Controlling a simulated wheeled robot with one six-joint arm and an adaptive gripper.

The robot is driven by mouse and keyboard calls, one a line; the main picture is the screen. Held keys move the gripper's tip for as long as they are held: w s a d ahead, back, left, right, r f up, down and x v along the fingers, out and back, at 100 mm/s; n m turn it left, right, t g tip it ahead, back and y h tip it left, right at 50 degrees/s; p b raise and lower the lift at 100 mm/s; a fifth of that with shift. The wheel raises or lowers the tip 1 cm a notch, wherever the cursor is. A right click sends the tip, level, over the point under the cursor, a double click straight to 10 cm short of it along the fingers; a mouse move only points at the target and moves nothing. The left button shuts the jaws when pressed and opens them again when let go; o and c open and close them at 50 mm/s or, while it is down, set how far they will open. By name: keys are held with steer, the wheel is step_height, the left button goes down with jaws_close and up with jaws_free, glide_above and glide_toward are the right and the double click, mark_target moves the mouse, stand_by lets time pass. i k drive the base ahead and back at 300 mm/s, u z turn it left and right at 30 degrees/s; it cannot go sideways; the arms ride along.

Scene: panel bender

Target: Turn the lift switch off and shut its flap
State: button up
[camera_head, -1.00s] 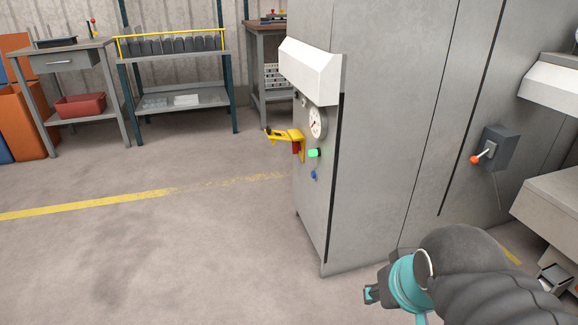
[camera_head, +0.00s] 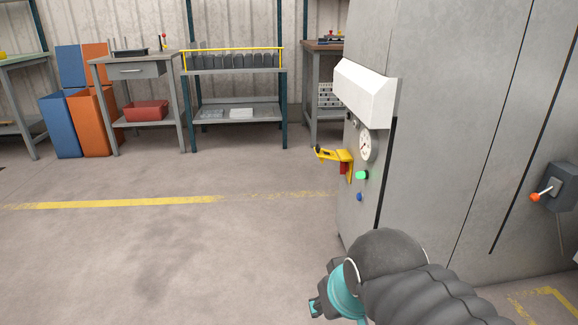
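A yellow flap (camera_head: 330,154) sticks out to the left from the narrow face of the grey cabinet, standing open. A red part (camera_head: 343,168) shows just below it, against a yellow plate; I take it for the switch, and its position is too small to tell. A lit green button (camera_head: 362,175) and a blue button (camera_head: 359,197) sit beside and below. My gripper (camera_head: 314,306) is at the bottom of the picture, low in front of the cabinet and well apart from the flap. Its fingers are mostly hidden behind my wrist, and I see nothing held.
A round gauge (camera_head: 366,146) and a white hood (camera_head: 365,93) are above the buttons. A grey box with an orange-knobbed lever (camera_head: 548,191) is on the cabinet's broad side. Shelving (camera_head: 235,72) and bins (camera_head: 95,122) stand behind. The floor left of the cabinet is clear.

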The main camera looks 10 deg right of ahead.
mark_target(344, 166)
steer(key=u, duration=0.2)
steer(key=i, duration=1)
steer(key=z, duration=0.55)
